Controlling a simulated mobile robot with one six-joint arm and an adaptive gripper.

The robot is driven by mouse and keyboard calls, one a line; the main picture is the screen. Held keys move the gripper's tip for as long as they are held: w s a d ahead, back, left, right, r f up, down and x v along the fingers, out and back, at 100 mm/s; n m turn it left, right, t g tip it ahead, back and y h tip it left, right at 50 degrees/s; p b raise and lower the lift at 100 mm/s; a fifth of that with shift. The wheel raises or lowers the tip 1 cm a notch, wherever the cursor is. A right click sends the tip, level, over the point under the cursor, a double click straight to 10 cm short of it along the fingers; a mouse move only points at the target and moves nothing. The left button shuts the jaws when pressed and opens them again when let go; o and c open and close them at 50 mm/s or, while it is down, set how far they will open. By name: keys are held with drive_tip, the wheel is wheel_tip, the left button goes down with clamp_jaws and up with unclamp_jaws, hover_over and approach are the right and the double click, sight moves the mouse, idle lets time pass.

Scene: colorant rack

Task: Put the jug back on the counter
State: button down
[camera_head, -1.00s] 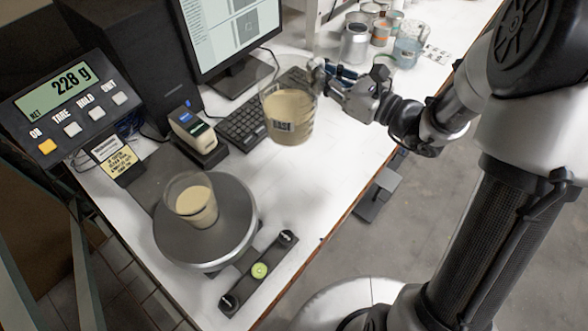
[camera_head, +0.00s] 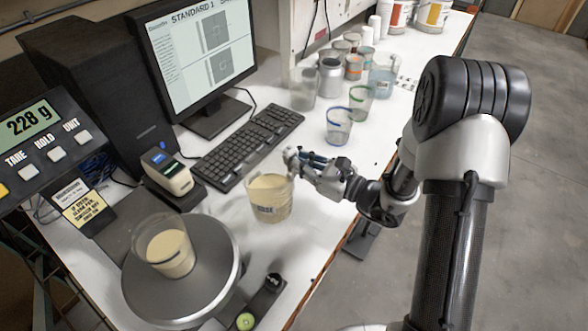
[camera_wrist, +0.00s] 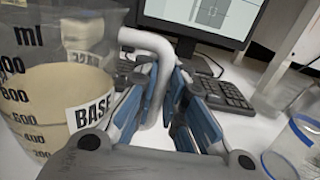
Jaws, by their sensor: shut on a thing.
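The jug (camera_head: 268,200) is a clear measuring jug holding cream-coloured liquid, with a BASE label. My gripper (camera_head: 296,160) is at its right side, shut on its handle. In the wrist view the jug (camera_wrist: 58,90) fills the left, and its pale handle (camera_wrist: 152,72) runs between the blue finger pads of my gripper (camera_wrist: 160,105). The jug is upright, at or just above the white counter (camera_head: 225,222), in front of the keyboard. I cannot tell whether its base touches.
A scale (camera_head: 180,285) at the left bears a clear cup (camera_head: 167,250) of cream liquid; its display (camera_head: 28,122) reads 228 g. The keyboard (camera_head: 245,147) lies behind the jug. Empty clear cups (camera_head: 339,126) stand to the right. A level bar lies in front.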

drive_tip(key=shift+f+b, duration=0.45)
drive_tip(key=shift+f, duration=1.15)
drive_tip(key=shift+f, duration=0.15)
drive_tip(key=c, duration=1.7)
unclamp_jaws()
drive_tip(key=shift+o, duration=0.2)
